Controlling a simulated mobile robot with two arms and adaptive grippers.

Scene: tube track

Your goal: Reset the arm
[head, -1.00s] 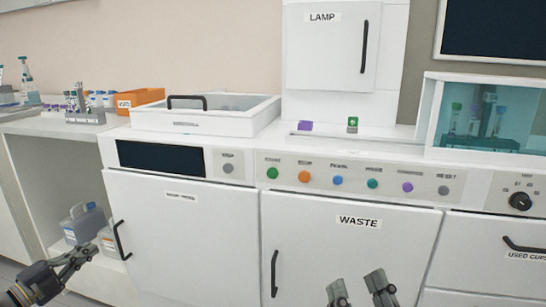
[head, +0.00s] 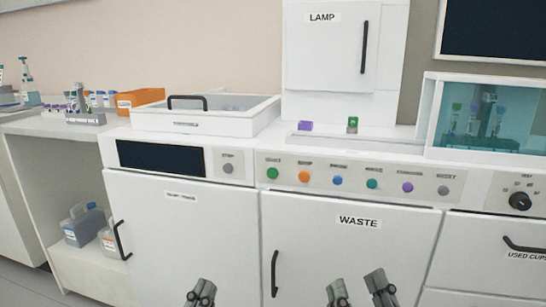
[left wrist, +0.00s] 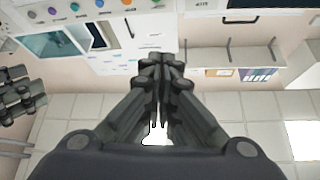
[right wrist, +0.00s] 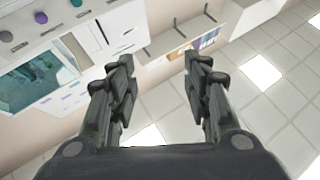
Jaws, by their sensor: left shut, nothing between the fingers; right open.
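My left gripper (head: 201,293) is at the bottom of the head view, in front of the white cabinet door left of the WASTE door. Its fingers are together and empty in the left wrist view (left wrist: 160,95). My right gripper (head: 362,290) is at the bottom of the head view, in front of the WASTE door (head: 325,245). Its two fingers stand apart with nothing between them, as the right wrist view also shows (right wrist: 160,75). Both grippers are clear of the machine's handles. The arms behind the grippers are mostly out of the head view.
The white machine front has a row of coloured buttons (head: 372,184) and door handles (head: 274,273) that stick out. A purple cap (head: 305,126) and a green cap (head: 352,124) sit on the ledge. Bottles (head: 84,225) stand on the left lower shelf.

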